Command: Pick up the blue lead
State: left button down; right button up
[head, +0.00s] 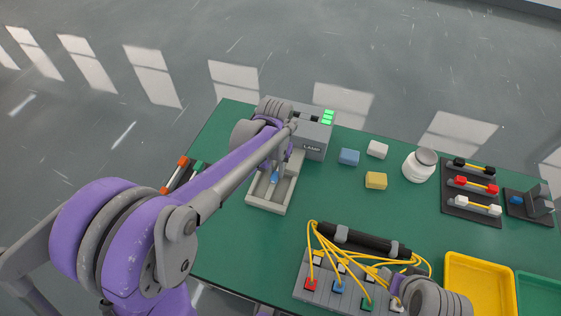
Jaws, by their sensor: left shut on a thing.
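My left arm reaches from the left over the pale grey tray (265,206) beside the lamp box. My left gripper (277,170) is down inside this tray, shut on a small blue piece, which I take to be the blue lead (275,178). Only its blue end shows; the arm and fingers hide the rest. My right gripper (400,289) is at the bottom right, by the grey connector block; its fingers are largely hidden behind its own wrist, so its opening does not show.
The grey lamp box (313,138) has green lights. Blue, white and yellow blocks, a white jar (420,165) and a dark rack (472,209) of short leads stand to the right. Yellow cables arch over the connector block (325,291). A yellow bin (480,283) is at the lower right.

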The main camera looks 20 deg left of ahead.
pick_arm(q)
jog(key=shift+s+r, duration=0.4)
pick_arm(e)
jog(key=shift+w+r+p, duration=0.1)
jog(key=shift+r+p, duration=0.6)
jog(key=shift+r, duration=0.25)
pick_arm(q)
jog(key=s+r, duration=0.3)
jog(key=s, duration=0.5)
jog(key=s+d+r+p, duration=0.1)
jog(key=s+r, duration=0.3)
jog(key=s, duration=0.4)
jog(key=shift+s+p, duration=0.3)
jog(key=shift+s, duration=0.05)
pick_arm(e)
jog(key=shift+w+r, duration=0.15)
jog(key=shift+r, duration=0.55)
pick_arm(q)
jog(key=shift+r, duration=0.1)
